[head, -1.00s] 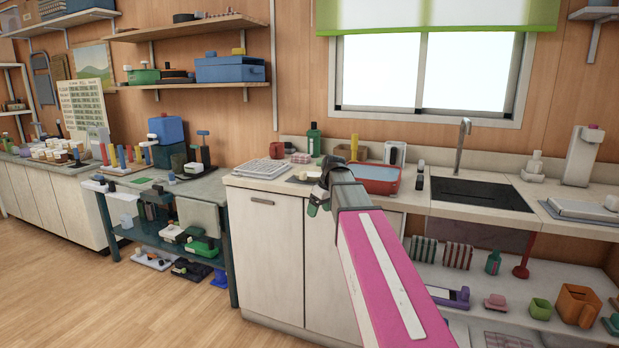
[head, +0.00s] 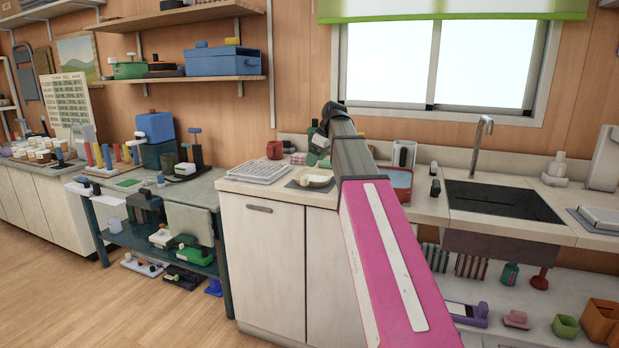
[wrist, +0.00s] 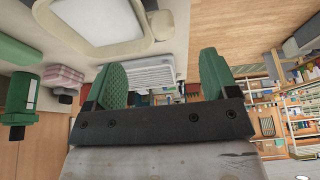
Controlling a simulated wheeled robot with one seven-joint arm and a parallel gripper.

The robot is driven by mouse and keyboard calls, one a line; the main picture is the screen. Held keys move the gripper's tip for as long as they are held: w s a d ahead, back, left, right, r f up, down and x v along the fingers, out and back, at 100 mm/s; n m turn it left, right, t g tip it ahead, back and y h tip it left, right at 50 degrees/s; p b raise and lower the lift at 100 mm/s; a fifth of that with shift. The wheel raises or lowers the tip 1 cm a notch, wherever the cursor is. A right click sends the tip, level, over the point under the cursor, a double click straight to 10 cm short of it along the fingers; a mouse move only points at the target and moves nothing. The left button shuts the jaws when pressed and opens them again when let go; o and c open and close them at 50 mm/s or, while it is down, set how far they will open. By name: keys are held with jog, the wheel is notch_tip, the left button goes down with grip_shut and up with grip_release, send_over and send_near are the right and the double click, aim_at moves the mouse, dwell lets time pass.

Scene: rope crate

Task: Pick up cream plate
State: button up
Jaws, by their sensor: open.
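The cream plate (head: 316,181) lies on a dark grey mat on the light counter, left of the sink, in the head view. In the wrist view, a cream-rimmed dish with a pale middle, which looks like this plate (wrist: 137,46), shows at the top left, cut off by the frame edge. My gripper (head: 318,146) is above the plate in the head view, apart from it. In the wrist view its two green fingers (wrist: 163,80) are spread wide with nothing between them. Their exact height above the plate is hard to tell.
A white rack (head: 258,172) stands left of the plate. A red-rimmed blue tub (head: 399,184) stands to the right, partly behind my arm, before the sink (head: 500,200). A green bottle (wrist: 20,95) and a pink checked item (wrist: 64,77) are near in the wrist view.

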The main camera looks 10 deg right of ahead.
aim_at(304, 179)
jog(key=x, duration=0.2)
jog(key=w+x, duration=0.1)
jog(key=x, duration=0.2)
jog(key=shift+a+f, duration=0.15)
jog(key=shift+a+x, duration=0.1)
jog(key=shift+x, duration=1.2)
jog(key=shift+a+x, duration=0.15)
jog(key=shift+x, duration=1.2)
jog(key=c, duration=1.2)
jog(key=shift+r, duration=0.3)
